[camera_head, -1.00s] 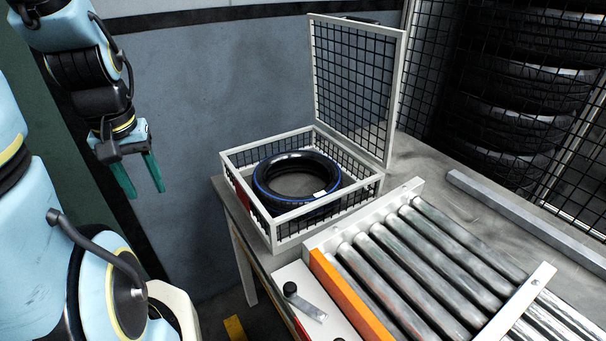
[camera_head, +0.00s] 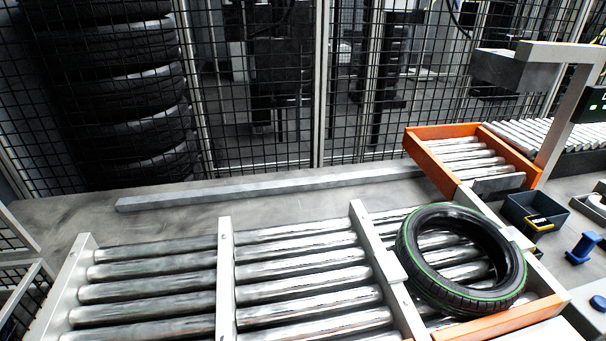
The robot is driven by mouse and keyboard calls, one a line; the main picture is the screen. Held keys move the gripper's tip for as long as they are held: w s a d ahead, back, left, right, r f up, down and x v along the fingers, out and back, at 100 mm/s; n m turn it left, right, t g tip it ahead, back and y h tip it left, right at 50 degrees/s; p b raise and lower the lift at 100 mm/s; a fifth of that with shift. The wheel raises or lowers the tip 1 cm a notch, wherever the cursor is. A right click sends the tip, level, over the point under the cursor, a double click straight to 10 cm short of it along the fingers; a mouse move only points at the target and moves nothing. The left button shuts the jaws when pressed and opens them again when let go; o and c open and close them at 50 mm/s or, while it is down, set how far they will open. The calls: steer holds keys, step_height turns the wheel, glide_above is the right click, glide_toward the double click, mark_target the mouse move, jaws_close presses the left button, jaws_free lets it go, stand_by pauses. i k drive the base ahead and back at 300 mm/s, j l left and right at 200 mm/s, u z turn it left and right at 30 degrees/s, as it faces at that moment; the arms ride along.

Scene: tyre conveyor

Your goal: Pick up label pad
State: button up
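No label pad can be made out for certain. A small black piece with a yellow edge and lettering (camera_head: 539,223) sits at a dark open bin (camera_head: 517,207) on the right; I cannot tell whether it is the pad. A blue object with an upright handle (camera_head: 582,248) stands to the right of the bin. A white item (camera_head: 596,204), cut off by the right edge, lies behind it. My gripper is out of view.
A tyre with a green stripe (camera_head: 409,245) lies on the roller conveyor (camera_head: 226,270). An orange-framed roller section (camera_head: 433,167) and a grey scanner-like arch (camera_head: 553,110) stand behind. A long grey bar (camera_head: 250,190) lies before the mesh fence. Stacked tyres (camera_head: 125,90) stand beyond it.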

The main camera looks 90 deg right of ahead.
mark_target(578, 255)
steer(key=k+l+z, duration=0.15)
steer(key=k, duration=0.5)
steer(key=k+l+z, duration=0.2)
steer(key=k, duration=0.4)
steer(key=k+l+z, duration=0.15)
steer(key=k, duration=0.45)
steer(key=k+l+z, duration=0.15)
steer(key=k+l, duration=0.3)
steer(key=k, duration=0.15)
steer(key=k+l+z, duration=0.2)
steer(key=k+l, duration=0.25)
steer(key=k, duration=0.1)
